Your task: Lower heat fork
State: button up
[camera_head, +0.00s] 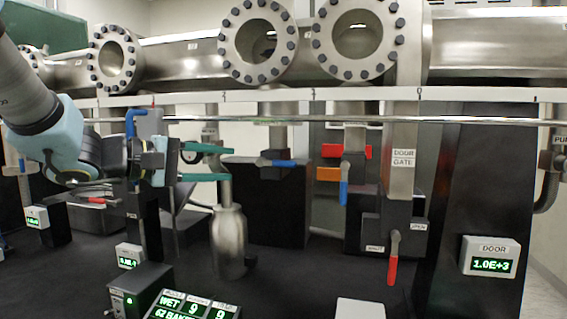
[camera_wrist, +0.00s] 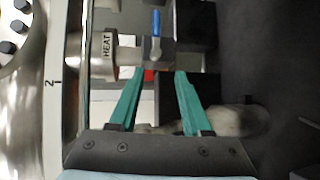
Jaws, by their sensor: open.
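My gripper (camera_head: 228,163) is open and empty, with two teal fingers pointing right in the head view. In the wrist view the fingers (camera_wrist: 161,74) reach toward a dark block with a blue lever (camera_wrist: 155,24). That block joins a metal pipe marked HEAT (camera_wrist: 107,43). The HEAT label (camera_head: 210,132) shows small in the head view, behind and above the fingers. The blue lever (camera_head: 282,163) lies level, right of the fingertips. I cannot tell which part is the heat fork. A red piece (camera_wrist: 149,75) shows between the fingers.
A metal vessel (camera_head: 229,242) stands below the fingers. A long thin rod (camera_head: 340,121) runs above. To the right are a red bar (camera_head: 333,151), an orange bar (camera_head: 328,174), a blue lever (camera_head: 344,192) and a red lever (camera_head: 392,270). Readout boxes (camera_head: 489,257) stand around.

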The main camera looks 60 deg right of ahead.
aim_at(280, 164)
jog(key=s+d, duration=0.3)
jog(key=s+d+g+p, duration=0.1)
jog(key=s+d, duration=0.1)
jog(key=d, duration=0.1)
jog(key=s+d+g, duration=0.1)
jog(key=s+d, duration=0.2)
jog(key=d, duration=0.1)
jog(key=shift+s+f+m+y+p, duration=0.3)
jog(key=shift+f+y+p, duration=0.05)
jog(key=shift+y, duration=0.05)
grip_shut()
dwell(1.1)
